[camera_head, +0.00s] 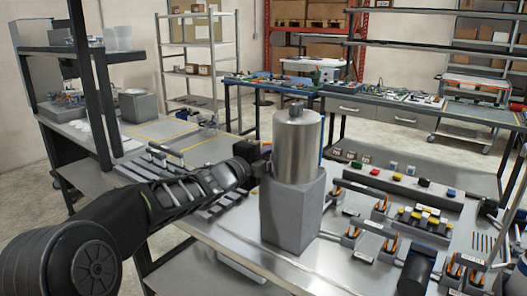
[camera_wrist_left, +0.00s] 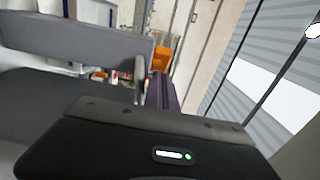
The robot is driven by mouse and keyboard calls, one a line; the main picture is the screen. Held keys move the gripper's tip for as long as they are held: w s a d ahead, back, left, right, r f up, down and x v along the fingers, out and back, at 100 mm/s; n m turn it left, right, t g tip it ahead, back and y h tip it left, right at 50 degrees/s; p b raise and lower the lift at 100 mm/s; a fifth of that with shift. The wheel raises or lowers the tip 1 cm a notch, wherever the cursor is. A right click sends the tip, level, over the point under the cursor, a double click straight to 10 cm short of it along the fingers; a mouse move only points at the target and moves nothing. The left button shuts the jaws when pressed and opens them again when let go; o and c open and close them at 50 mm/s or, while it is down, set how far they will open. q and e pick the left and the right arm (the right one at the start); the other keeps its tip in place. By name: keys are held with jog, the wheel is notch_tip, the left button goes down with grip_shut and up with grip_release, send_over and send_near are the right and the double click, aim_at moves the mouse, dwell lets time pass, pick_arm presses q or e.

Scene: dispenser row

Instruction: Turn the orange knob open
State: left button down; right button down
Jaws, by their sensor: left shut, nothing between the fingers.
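A steel cylindrical dispenser tank (camera_head: 298,146) with a dark cap stands on a grey block (camera_head: 290,212) on the workbench. My left gripper (camera_head: 262,152) is at the tank's left side, partly hidden behind it. It is shut and holds nothing; I cannot tell whether it touches the tank. In the left wrist view its dark fingers (camera_wrist_left: 158,92) point away from the camera. An orange patch (camera_wrist_left: 161,59) shows just beyond them; I cannot tell whether it is the knob. No orange knob is clear on the tank in the head view. My right gripper is out of view.
The workbench (camera_head: 222,232) holds small parts racks with orange-marked clips (camera_head: 391,245) to the right of the tank. A strip with coloured buttons (camera_head: 400,186) lies behind. Shelves (camera_head: 200,55) stand farther back.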

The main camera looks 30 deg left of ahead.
pick_arm(q)
jog(key=shift+s, duration=0.1)
jog(key=s, duration=0.7)
jog(key=shift+s+a+b, duration=0.15)
jog(key=shift+s+b, duration=0.2)
jog(key=c, duration=2.2)
grip_release()
